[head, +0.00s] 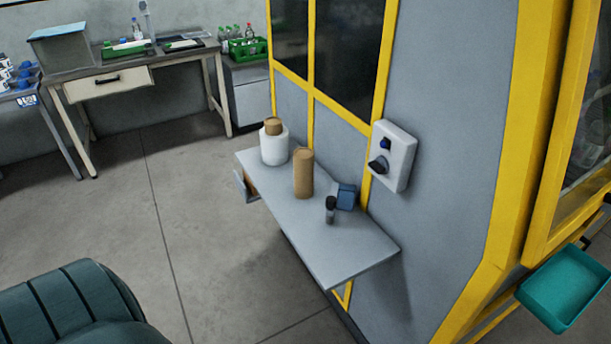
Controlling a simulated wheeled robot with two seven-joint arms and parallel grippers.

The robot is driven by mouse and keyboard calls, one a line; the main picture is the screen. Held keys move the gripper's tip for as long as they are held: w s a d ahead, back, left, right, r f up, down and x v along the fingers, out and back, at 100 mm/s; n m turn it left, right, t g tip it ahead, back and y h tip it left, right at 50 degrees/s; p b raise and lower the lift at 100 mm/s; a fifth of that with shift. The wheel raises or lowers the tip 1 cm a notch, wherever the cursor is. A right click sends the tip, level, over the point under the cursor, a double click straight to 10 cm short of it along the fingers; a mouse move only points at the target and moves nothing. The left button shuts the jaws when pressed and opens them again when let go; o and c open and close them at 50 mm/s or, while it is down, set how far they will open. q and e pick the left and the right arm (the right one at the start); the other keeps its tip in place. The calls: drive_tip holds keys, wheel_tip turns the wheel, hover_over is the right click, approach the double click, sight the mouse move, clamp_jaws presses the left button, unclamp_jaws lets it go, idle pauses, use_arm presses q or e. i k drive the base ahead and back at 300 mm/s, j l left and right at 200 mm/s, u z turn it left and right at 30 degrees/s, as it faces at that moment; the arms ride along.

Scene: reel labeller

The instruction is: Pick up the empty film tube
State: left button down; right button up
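A plain brown cardboard tube (303,173) stands upright on a narrow grey shelf (345,250) fixed to the side of a grey and yellow machine. Behind it and to its left stands a white film roll (274,148) with a brown core (273,126) sticking out of its top. The two look close together, and I cannot tell whether they touch. The inside of the brown tube is not visible. Neither of my grippers is in view.
A small dark bottle (330,210) and a blue block (346,196) stand right of the tube. A switch box (394,155) juts from the machine wall. The shelf's near end is bare. A teal tray (566,285) hangs at right. Open floor lies left.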

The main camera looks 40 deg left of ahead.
sight(303, 157)
drive_tip(key=j+z, duration=0.15)
drive_tip(key=j, duration=2)
